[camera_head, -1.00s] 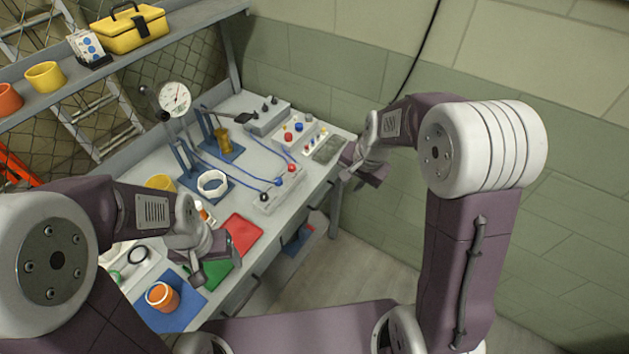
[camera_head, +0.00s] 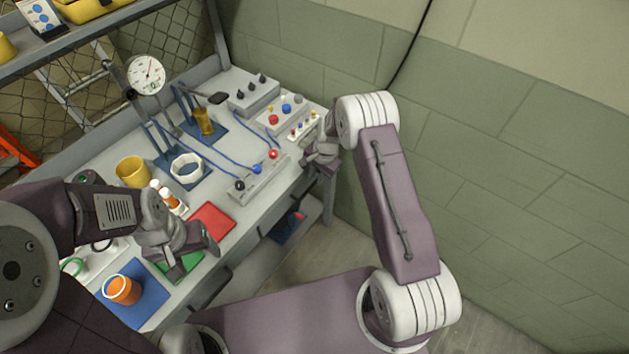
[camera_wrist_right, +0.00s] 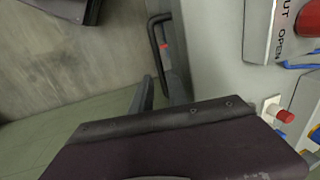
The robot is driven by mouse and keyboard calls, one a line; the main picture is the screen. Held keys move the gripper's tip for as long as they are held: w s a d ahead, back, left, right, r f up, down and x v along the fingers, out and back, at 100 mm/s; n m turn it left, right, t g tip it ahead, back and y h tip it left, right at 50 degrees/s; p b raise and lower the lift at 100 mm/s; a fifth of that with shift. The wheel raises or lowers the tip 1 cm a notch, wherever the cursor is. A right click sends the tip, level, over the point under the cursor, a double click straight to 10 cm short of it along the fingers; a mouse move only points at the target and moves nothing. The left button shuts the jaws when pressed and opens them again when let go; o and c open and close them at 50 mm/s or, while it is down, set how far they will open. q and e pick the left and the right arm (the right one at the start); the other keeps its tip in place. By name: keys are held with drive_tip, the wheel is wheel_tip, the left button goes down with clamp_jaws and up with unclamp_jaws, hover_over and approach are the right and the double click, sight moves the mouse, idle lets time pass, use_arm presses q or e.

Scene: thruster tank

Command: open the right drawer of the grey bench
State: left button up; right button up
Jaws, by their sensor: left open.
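The grey bench (camera_head: 232,262) runs diagonally through the head view, with drawers under its front edge. The right drawer's front is partly hidden there by the bench top and my right arm. In the right wrist view, a dark bar handle (camera_wrist_right: 154,38) stands out from the bench front. My right gripper (camera_head: 318,158) is at the bench's right front corner. In the wrist view its fingers (camera_wrist_right: 160,92) are apart, close to the near end of the handle; contact cannot be told. My left gripper (camera_head: 208,240) is open and empty above the bench's left front part.
Floor (camera_head: 330,250) is clear before the bench.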

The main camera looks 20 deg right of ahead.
sight(313, 185)
drive_tip(key=f, duration=0.1)
drive_tip(key=a+f, duration=0.1)
drive_tip(key=f, duration=0.1)
drive_tip(key=shift+w, duration=0.1)
drive_tip(key=shift+w+d+f, duration=0.1)
drive_tip(key=shift+d+f, duration=0.05)
clamp_jaws()
idle(1.2)
